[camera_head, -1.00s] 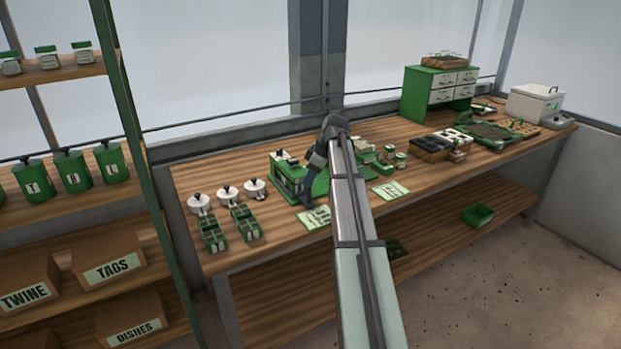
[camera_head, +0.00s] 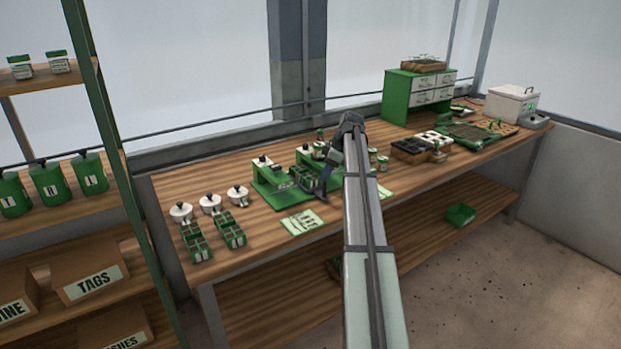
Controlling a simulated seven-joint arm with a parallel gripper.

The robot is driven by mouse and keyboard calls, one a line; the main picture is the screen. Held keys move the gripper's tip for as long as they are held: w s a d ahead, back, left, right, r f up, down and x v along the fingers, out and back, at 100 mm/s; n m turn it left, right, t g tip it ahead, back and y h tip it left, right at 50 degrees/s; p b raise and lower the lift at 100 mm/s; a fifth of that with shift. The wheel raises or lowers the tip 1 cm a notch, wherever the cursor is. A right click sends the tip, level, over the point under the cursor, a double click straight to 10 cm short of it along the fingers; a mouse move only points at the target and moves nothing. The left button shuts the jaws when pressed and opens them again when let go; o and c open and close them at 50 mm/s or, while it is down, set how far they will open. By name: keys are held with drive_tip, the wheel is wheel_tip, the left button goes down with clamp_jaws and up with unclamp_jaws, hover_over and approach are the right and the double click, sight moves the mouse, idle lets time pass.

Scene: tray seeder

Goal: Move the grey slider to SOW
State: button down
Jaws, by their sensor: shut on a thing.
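The green tray seeder (camera_head: 268,186) stands on the wooden bench left of my arm, with two upright green parts, pale tops and a dark-celled tray between them. My gripper (camera_head: 318,192) is dark grey and reaches down at the seeder's right front side, shut on what appears to be the grey slider. The slider itself is too small and dark to tell apart from the fingers. The SOW mark cannot be read. My arm hides part of the seeder's right side.
Several white lidded pots (camera_head: 210,203) and green cell trays (camera_head: 230,231) stand to the left. A printed card (camera_head: 303,222) lies in front of the seeder. Black trays (camera_head: 408,150), a green drawer cabinet (camera_head: 398,100) and a white box (camera_head: 512,103) stand to the right.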

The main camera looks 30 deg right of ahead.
drive_tip(key=d, duration=0.6)
drive_tip(key=shift+d, duration=0.35)
drive_tip(key=c, duration=0.9)
unclamp_jaws()
drive_tip(key=v, duration=1.4)
drive_tip(key=shift+f, duration=0.1)
